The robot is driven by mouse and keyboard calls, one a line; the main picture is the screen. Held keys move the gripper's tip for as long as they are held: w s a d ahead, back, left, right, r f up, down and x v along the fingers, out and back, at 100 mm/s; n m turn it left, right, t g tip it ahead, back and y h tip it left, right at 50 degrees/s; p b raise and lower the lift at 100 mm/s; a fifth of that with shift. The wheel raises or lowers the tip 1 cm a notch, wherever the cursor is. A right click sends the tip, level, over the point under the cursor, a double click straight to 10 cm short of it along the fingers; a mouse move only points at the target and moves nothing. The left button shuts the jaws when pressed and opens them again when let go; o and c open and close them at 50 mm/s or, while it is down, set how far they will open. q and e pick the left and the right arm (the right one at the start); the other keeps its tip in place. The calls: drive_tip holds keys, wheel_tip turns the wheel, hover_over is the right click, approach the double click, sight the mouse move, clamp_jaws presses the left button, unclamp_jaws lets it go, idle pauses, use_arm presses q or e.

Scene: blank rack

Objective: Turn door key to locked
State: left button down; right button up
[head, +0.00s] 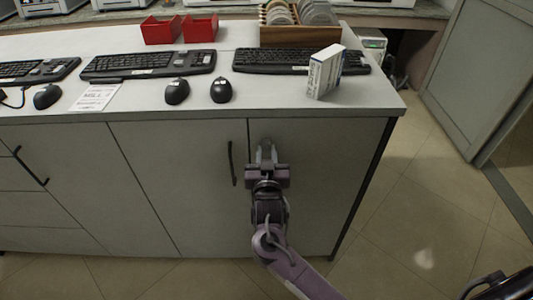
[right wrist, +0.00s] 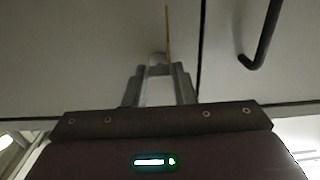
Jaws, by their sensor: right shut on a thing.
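The grey cabinet door (head: 325,180) at the right end of the counter front looks closed. In the right wrist view my right gripper (right wrist: 158,70) is shut on a small pale thing (right wrist: 157,58) at the door face, which I take to be the door key. The fingers hide most of it, so its turn angle cannot be told. A thin brass-coloured strip (right wrist: 168,30) shows just beyond the fingertips. My left gripper is out of view.
The countertop (head: 360,97) above holds keyboards, mice (head: 221,90), a white box (head: 325,71) and red bins (head: 160,30). A second black handle (head: 30,168) is on the left.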

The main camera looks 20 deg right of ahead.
drive_tip(key=shift+r+n+p, duration=0.1)
drive_tip(key=shift+n+p, duration=0.3)
drive_tip(key=shift+p, duration=0.1)
drive_tip(key=shift+r+n+p, duration=0.1)
drive_tip(key=shift+n+p, duration=0.9)
drive_tip(key=shift+p, duration=0.05)
drive_tip(key=n+p, duration=0.4)
drive_tip(key=n, duration=0.1)
drive_tip(key=shift+n, duration=0.3)
drive_tip(key=n+p, duration=0.3)
drive_tip(key=n, duration=0.2)
drive_tip(key=shift+p, duration=0.4)
drive_tip(key=shift+f+n+p, duration=0.2)
drive_tip(key=shift+n+p, duration=0.8)
drive_tip(key=shift+n, duration=1.3)
